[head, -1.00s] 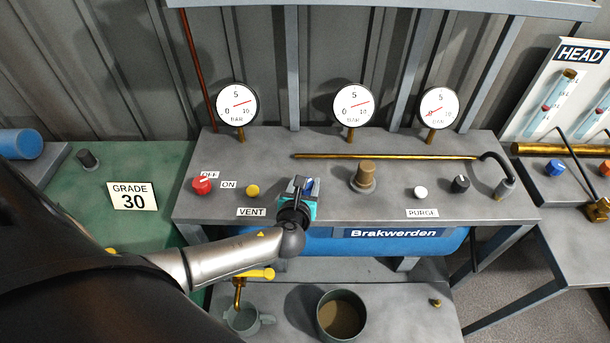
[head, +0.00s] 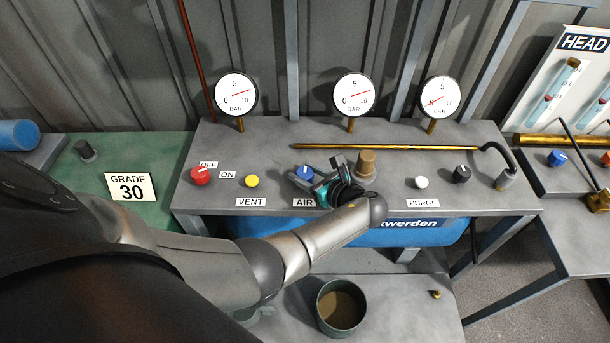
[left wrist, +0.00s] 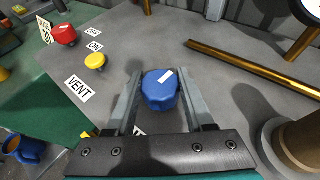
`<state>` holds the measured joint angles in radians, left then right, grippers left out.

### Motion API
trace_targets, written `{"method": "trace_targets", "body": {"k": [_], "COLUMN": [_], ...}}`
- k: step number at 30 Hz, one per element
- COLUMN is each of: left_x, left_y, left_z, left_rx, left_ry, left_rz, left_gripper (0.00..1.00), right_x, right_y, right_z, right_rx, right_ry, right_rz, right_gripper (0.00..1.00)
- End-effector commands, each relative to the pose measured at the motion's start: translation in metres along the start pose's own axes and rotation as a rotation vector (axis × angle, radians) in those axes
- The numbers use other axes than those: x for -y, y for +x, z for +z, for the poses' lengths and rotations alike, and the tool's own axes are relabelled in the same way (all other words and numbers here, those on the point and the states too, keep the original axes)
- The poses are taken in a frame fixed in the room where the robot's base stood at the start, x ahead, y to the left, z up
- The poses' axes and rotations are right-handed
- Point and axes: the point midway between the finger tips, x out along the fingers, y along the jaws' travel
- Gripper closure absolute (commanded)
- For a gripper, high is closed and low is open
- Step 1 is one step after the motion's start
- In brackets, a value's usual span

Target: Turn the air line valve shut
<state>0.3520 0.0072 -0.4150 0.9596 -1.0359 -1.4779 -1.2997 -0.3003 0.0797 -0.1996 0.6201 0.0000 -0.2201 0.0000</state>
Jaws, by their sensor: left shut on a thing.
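The blue air knob (head: 305,172) stands on the grey bench panel behind the AIR label (head: 304,203). It carries a short white mark. My left gripper (head: 316,176) reaches it from the right and is shut on it, low over the panel. In the left wrist view the blue knob (left wrist: 160,88) sits between the two grey fingers (left wrist: 162,100), its white mark slanting up and to the right. The left gauge (head: 237,95) and the middle gauge (head: 353,95) have needles raised to the right. My right gripper is not in view.
The yellow vent knob (head: 251,181) and red OFF/ON knob (head: 201,175) stand left. A brass-coloured post (head: 365,165) is close to my gripper's right. A brass rod (head: 385,146) runs behind. A white knob (head: 421,182) and black knob (head: 462,173) stand right.

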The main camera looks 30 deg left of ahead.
Motion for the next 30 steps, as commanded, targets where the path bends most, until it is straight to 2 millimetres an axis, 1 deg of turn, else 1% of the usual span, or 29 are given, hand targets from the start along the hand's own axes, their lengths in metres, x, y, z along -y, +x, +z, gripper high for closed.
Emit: {"method": "trace_targets", "body": {"k": [1, 9, 23, 24, 30], "left_x": [0.0012, 0.0004, -0.0002, -0.0002, -0.0002], "left_y": [0.0009, 0.0011, 0.0014, 0.0014, 0.0012], "left_z": [-0.0003, 0.001, 0.0017, 0.0017, 0.0012], "left_rx": [0.002, 0.003, 0.003, 0.003, 0.002], "left_ry": [-0.011, -0.039, -0.045, -0.045, -0.044], "left_rz": [0.021, 0.09, 0.103, 0.103, 0.102], "left_gripper": [1.0, 1.0, 1.0, 0.46, 0.23], "right_x": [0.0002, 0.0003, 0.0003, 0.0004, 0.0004], "right_y": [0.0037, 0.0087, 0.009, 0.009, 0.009], "right_z": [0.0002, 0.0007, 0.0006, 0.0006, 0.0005], "right_rx": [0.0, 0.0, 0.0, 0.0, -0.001], "right_ry": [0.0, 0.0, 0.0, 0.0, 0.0], "right_rz": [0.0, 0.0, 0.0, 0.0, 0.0], "right_gripper": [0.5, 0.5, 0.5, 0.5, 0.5]}}
